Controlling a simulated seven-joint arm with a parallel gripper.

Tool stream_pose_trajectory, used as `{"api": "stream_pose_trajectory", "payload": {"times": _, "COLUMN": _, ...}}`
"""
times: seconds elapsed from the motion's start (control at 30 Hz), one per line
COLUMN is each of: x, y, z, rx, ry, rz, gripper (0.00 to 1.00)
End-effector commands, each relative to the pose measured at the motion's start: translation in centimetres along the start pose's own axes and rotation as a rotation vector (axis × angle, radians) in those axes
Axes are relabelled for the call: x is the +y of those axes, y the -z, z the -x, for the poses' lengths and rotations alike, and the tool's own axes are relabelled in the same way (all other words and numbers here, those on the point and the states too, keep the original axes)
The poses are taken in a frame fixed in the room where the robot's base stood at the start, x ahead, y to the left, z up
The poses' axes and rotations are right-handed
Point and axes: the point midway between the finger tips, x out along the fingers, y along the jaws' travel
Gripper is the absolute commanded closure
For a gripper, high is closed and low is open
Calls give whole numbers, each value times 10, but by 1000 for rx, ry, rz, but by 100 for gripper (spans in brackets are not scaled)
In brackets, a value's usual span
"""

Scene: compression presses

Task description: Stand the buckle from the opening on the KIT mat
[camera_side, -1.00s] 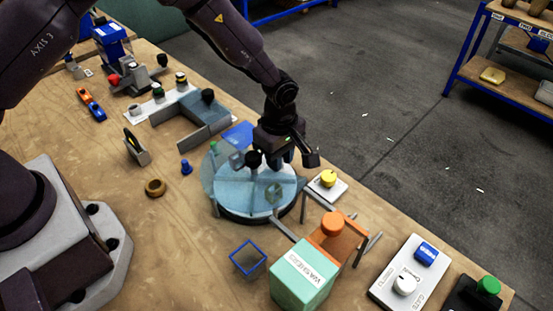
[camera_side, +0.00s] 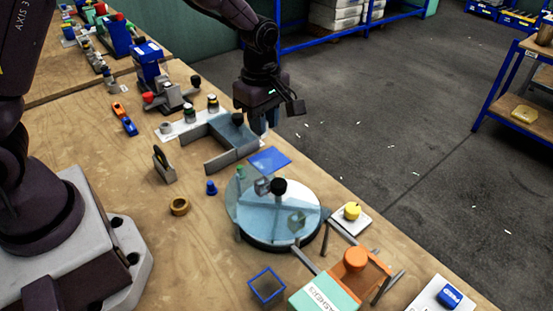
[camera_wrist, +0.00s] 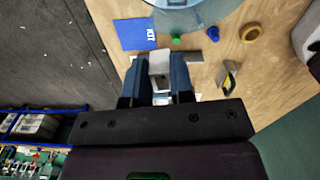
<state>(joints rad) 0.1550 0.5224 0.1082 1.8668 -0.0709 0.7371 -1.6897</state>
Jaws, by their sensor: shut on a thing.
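The blue KIT mat (camera_side: 269,160) lies flat and bare on the bench, just beyond the round turntable (camera_side: 290,247) with its clear cover. It also shows in the wrist view (camera_wrist: 136,34), with its white lettering. My gripper (camera_side: 262,127) is above the bench on the far side of the mat, beside the grey walls. In the wrist view its blue fingers (camera_wrist: 159,75) are shut on a light grey piece (camera_wrist: 158,62), which appears to be the buckle. The fingers hide its sides, and I cannot make it out in the side view.
A low grey walled fixture (camera_side: 232,157) stands left of my gripper. The bench edge is close right of the mat.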

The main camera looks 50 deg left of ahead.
Motion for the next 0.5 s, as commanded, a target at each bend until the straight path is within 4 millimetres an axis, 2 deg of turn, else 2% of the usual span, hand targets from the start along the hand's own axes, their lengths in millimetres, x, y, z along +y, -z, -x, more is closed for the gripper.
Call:
{"api": "stream_pose_trajectory", "payload": {"times": 0.03, "x": -13, "y": 18, "z": 2, "rx": 0, "ry": 4, "rz": 12, "gripper": 100}}
{"api": "stream_pose_trajectory", "payload": {"times": 0.1, "x": -30, "y": 35, "z": 1, "rx": -1, "ry": 8, "rz": 10, "gripper": 100}}
{"api": "stream_pose_trajectory", "payload": {"times": 0.2, "x": -51, "y": 50, "z": -3, "rx": -3, "ry": 17, "rz": -15, "gripper": 100}}
{"api": "stream_pose_trajectory", "payload": {"times": 0.3, "x": -65, "y": 54, "z": -10, "rx": -4, "ry": 28, "rz": -64, "gripper": 100}}
{"api": "stream_pose_trajectory", "payload": {"times": 0.37, "x": -65, "y": 54, "z": -13, "rx": -4, "ry": 26, "rz": -90, "gripper": 100}}
{"api": "stream_pose_trajectory", "payload": {"times": 0.5, "x": -43, "y": 52, "z": -23, "rx": -4, "ry": 21, "rz": -112, "gripper": 100}}
